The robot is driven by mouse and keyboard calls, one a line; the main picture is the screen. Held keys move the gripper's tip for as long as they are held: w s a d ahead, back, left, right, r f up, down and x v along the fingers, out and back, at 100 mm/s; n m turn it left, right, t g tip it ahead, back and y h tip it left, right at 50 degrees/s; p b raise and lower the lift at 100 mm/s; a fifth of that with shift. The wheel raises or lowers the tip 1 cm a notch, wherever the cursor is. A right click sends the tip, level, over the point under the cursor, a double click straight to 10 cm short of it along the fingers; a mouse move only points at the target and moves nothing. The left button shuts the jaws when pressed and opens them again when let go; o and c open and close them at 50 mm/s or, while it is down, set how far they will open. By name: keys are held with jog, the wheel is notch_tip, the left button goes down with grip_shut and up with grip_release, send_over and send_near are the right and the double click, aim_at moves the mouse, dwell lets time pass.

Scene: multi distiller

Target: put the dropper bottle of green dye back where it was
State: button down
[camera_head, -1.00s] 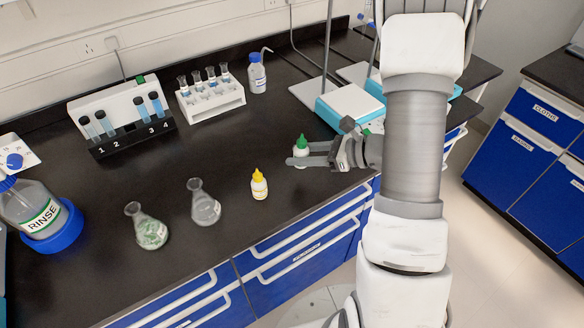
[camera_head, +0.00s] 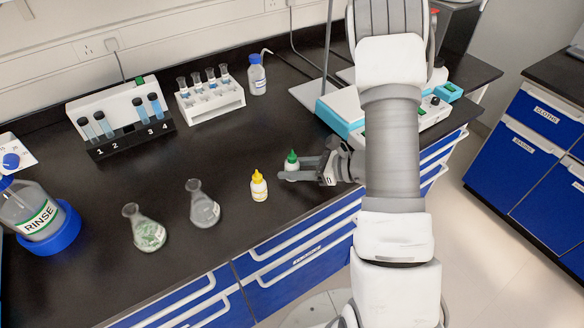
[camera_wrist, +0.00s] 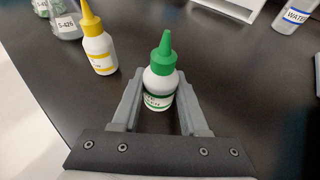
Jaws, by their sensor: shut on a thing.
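The dropper bottle of green dye (camera_head: 291,162) is a small white bottle with a green pointed cap, standing upright. My gripper (camera_head: 298,170) reaches it from the right, near the counter's front edge, and is shut on it. In the wrist view the green-capped bottle (camera_wrist: 160,82) sits between the two grey fingers of my gripper (camera_wrist: 160,108), its label partly hidden by them. I cannot tell whether its base touches the counter. A yellow-capped dropper bottle (camera_head: 259,186) stands to its left; it also shows in the wrist view (camera_wrist: 99,47).
Two flasks, one clear (camera_head: 204,207) and one with greenish contents (camera_head: 147,230), stand left of the yellow-capped bottle. Behind are a white vial rack (camera_head: 211,101), a numbered tube stand (camera_head: 125,126) and a water bottle (camera_head: 257,78). The black counter (camera_head: 225,150) between is clear.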

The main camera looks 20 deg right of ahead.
jog(key=shift+c, duration=2.1)
grip_release()
